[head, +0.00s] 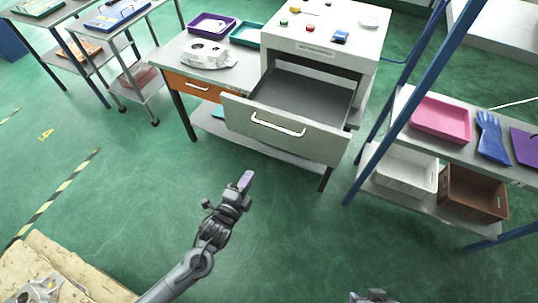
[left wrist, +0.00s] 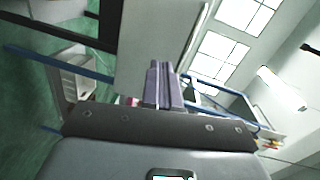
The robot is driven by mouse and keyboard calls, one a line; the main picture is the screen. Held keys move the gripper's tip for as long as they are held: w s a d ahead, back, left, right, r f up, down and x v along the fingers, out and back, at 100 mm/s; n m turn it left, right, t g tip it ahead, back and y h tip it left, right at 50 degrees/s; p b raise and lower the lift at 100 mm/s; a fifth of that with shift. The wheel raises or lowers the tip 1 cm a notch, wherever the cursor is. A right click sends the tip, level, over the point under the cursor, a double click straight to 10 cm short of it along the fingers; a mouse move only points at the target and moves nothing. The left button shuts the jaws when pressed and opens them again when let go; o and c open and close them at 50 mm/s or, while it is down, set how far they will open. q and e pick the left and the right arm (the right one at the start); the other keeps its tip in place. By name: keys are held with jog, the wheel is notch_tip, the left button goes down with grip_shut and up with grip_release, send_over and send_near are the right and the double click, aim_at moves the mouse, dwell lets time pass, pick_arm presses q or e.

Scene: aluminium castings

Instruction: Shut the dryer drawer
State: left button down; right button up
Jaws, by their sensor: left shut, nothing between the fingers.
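The dryer (head: 325,40) is a white box on a workbench at the top centre of the head view. Its drawer (head: 315,142) is pulled out towards me; its grey inside is bare where I see it, and its pale front has a white bar handle (head: 278,125). My left gripper (head: 246,180) is shut and empty, in front of the drawer and apart from it in the picture. Its closed purple fingers also show in the left wrist view (left wrist: 163,85), with a pale panel beyond them that looks like the drawer front. A small part of my right gripper (head: 372,296) shows at the bottom edge.
An orange-fronted small drawer (head: 193,86) sits left of the dryer drawer, below a white casting (head: 207,53). A blue-posted rack (head: 405,105) with a pink tray (head: 441,118) stands close on the right. The green floor before the bench is clear.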

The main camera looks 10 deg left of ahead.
pick_arm(q)
notch_tip(320, 180, down, 5)
jog(key=w+b, duration=0.3)
jog(key=b, duration=0.2)
jog(key=m+t+b, duration=0.1)
jog(key=b, duration=0.7)
send_near(272, 134)
jog(key=shift+h, duration=0.3)
jog(key=w, duration=0.4)
jog(key=w+d, duration=0.1)
jog(key=w, duration=0.1)
jog(key=shift+w+f, duration=0.1)
jog(key=shift+w, duration=0.25)
jog(key=shift+d, duration=0.1)
pick_arm(e)
notch_tip(272, 134, down, 15)
jog(key=shift+f, duration=0.2)
jog(key=shift+d, duration=0.15)
